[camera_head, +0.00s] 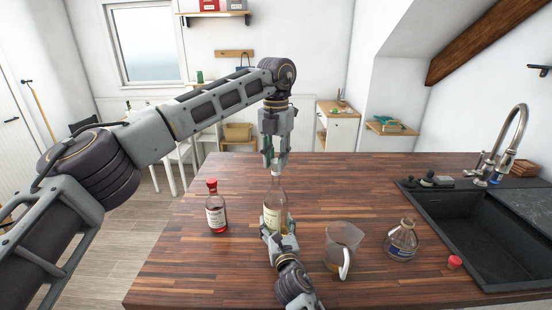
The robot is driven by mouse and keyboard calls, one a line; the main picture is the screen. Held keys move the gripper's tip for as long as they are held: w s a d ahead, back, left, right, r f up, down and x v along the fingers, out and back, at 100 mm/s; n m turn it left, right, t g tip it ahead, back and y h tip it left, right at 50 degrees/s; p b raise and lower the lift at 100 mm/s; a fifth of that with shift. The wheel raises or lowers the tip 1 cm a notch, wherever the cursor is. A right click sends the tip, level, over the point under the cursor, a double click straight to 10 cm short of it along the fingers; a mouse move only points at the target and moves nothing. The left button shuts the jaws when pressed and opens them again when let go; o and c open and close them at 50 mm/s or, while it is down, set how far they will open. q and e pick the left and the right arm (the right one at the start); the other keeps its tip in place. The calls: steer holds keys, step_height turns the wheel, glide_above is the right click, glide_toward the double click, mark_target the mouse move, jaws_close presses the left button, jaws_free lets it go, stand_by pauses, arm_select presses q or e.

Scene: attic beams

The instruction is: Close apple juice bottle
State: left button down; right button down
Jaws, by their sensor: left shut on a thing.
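A clear bottle (275,207) with a cream label and a little yellowish liquid stands upright mid-table; I take it for the apple juice bottle. My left gripper (275,165) points straight down over its neck, shut on a small pale cap (277,173). The cap is at the bottle's mouth; whether it is seated cannot be told. My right gripper (277,226) comes from the front edge, its fingers on either side of the lower bottle, hiding part of it. Whether they press on the glass is unclear.
A red-capped bottle (216,208) stands to the left. To the right are a glass pitcher (341,243), a squat bottle (402,240) with a blue label and a small red cap (454,262) near the black sink (470,240). The left part of the wooden table (185,265) is clear.

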arm_select(q)
steer(key=c, duration=1.1)
jaws_free()
steer(key=shift+r, duration=0.1)
step_height(320, 180, up, 12)
arm_select(e)
steer(key=shift+c, duration=0.9)
jaws_free()
steer(key=shift+s, duration=0.1)
